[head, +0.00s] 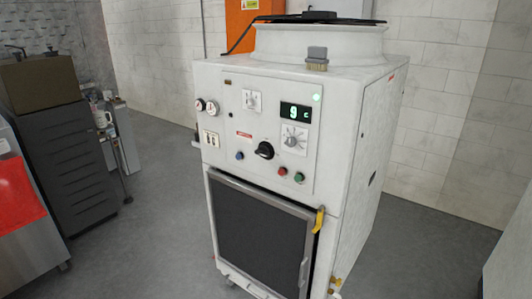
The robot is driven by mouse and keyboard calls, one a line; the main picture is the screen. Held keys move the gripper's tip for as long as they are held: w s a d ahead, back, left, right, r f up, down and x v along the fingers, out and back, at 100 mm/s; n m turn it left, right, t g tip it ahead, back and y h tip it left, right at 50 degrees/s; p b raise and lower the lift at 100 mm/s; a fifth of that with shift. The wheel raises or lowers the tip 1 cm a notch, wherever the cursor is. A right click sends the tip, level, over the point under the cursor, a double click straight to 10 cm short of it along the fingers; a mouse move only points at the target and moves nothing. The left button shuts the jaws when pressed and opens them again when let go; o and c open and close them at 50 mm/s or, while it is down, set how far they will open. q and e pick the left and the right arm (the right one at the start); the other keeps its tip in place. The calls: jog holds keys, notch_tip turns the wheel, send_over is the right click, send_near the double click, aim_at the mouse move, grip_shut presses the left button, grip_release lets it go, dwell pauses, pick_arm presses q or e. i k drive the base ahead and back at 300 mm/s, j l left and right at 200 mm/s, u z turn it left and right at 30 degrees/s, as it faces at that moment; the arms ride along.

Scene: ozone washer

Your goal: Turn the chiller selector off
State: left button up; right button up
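A white chiller cabinet (345,190) stands in the middle of the head view. Its control panel (225,125) faces me. A large black rotary knob (265,150) sits near the panel's middle; its exact setting is too small to read. A smaller light rotary switch (252,99) is at the upper part of the panel. A scaled dial (294,138) sits below the lit display (296,112), which reads 9 C in green. Which of these is the chiller selector I cannot tell from labels. Neither of my grippers is in view.
Red (282,171) and green (299,177) buttons and a blue one (239,155) flank the knob. A yellow item (319,219) hangs by the dark grille (255,235). Grey floor (130,250) is open at front left.

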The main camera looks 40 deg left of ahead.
aim_at(264, 151)
jog(key=i+j+z, duration=0.1)
jog(key=j, duration=0.45)
jog(key=i+j+z, duration=0.1)
jog(key=j, duration=0.45)
jog(key=i+j+z, duration=0.1)
jog(key=j, duration=0.5)
jog(key=i+j, duration=0.2)
jog(key=j, duration=0.4)
jog(key=i+j+z, duration=0.15)
jog(key=j, duration=0.4)
jog(key=k, duration=0.05)
